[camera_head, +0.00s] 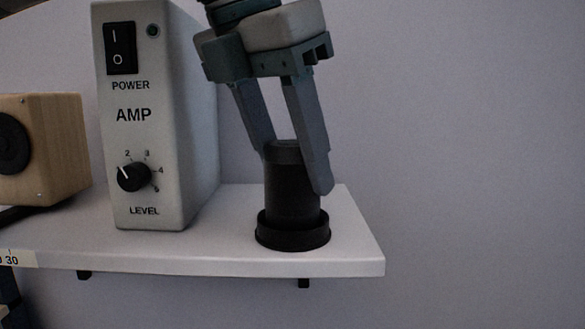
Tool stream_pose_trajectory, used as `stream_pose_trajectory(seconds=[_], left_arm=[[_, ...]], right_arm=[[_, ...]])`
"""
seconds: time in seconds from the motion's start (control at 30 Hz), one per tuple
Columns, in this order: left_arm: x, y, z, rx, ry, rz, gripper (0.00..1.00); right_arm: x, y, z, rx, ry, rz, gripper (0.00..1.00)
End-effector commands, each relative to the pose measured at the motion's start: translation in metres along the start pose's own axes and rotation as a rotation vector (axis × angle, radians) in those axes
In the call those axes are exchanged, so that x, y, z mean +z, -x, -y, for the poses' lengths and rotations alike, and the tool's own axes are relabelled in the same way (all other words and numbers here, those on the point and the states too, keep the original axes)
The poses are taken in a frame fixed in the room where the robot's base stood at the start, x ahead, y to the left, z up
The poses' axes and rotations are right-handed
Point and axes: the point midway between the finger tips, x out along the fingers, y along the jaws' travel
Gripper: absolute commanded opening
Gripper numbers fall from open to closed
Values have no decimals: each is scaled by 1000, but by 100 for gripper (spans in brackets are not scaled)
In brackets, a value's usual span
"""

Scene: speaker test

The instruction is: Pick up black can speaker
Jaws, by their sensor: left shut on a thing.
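The black can speaker (291,200) is a dark upright cylinder with a wider base ring. It stands near the right end of a white shelf (352,235). My left gripper (295,165) comes down from above with its two grey fingers on either side of the can's upper part, and it is shut on the can. The finger on the right overlaps the can's right side; the tip of the left finger is partly hidden behind the can. The can's base appears to be at the shelf surface; I cannot tell whether it touches. My right gripper is not in view.
A tall grey amp box (150,190) with a power switch and a level knob stands left of the can. A wooden box speaker (62,150) is at the far left. The shelf ends just right of the can, with open space and a plain wall beyond.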

Motion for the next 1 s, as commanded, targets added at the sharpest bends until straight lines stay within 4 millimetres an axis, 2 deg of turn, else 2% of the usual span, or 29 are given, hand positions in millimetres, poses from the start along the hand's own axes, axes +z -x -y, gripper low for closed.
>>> stream_pose_trajectory(seconds=[0.17,0.37,0.73,1.0], left_arm=[[4,9,1,0,0,2,15],[13,31,1,-1,0,1,15],[10,80,73,0,-4,1,15],[10,105,105,-1,-2,0,15]], right_arm=[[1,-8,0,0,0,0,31],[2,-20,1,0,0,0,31],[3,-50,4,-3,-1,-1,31],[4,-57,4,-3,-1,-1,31]])
